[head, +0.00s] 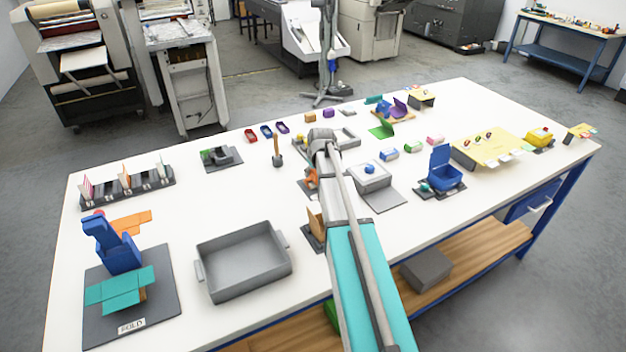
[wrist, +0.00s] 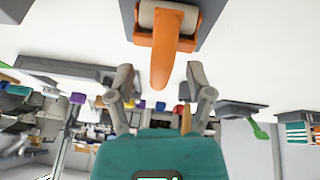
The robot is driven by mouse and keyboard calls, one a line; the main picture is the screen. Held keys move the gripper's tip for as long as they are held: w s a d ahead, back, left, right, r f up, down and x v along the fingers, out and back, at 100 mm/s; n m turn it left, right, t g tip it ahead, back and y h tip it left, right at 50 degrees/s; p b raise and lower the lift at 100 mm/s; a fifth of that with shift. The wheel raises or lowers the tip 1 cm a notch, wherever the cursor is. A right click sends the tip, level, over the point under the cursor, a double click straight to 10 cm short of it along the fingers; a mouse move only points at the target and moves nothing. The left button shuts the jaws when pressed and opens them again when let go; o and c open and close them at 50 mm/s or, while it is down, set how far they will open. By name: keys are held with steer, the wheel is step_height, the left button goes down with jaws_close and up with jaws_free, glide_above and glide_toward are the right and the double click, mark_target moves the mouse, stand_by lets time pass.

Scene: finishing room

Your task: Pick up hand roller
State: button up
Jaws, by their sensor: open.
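An orange tool with a tapering handle and a pale beige roller (wrist: 160,18), which looks like the hand roller, rests on a dark grey base (wrist: 205,12) in the wrist view. Its handle points down the picture toward my gripper (wrist: 160,78). My gripper is open; its two grey fingers stand apart on either side of the handle's tip, with nothing clasped. I cannot tell the exact gap in depth. In the head view only a bit of orange (head: 311,178) shows left of my arm; my arm hides the rest, and the fingertips are not clear there.
A grey tray (head: 243,262) stands front left on the white table, beside a blue and teal folding fixture (head: 118,250). A wooden-handled tool (head: 277,150) stands upright behind. A grey box with a blue knob (head: 371,180) sits close right of my arm. The left middle is clear.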

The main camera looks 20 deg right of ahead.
steer(key=shift+w+f, duration=0.2)
steer(key=shift+f, duration=0.2)
stand_by(0.3)
jaws_close()
